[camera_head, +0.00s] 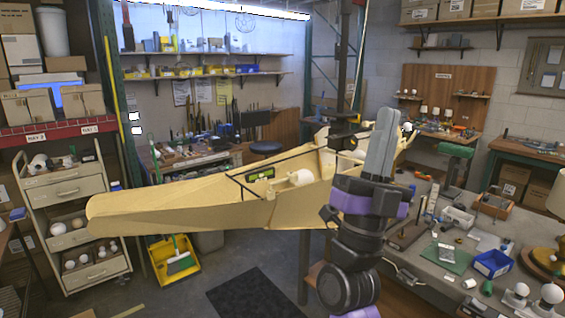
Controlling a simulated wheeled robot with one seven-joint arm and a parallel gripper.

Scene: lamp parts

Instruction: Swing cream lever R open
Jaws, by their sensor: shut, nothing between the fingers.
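A long cream body (165,205) with a blunt rounded left end stretches across the middle of the camera_head view. Dark straps or bars cross it, and its right end passes behind my arm. A short cream cylinder (300,178) and a green-marked dark plate (260,174) sit on its near side. I cannot tell which part is lever R or how far it is swung. My gripper (387,118) is shut and empty, pointing up in front of the right part of the cream body. I cannot tell whether they touch.
A grey workbench (425,265) with small parts and a blue bin (492,263) stands at the right. A beige drawer cart (78,220) stands at the left. A yellow dustpan (172,262) and dark mat (255,295) lie on the floor below the cream body.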

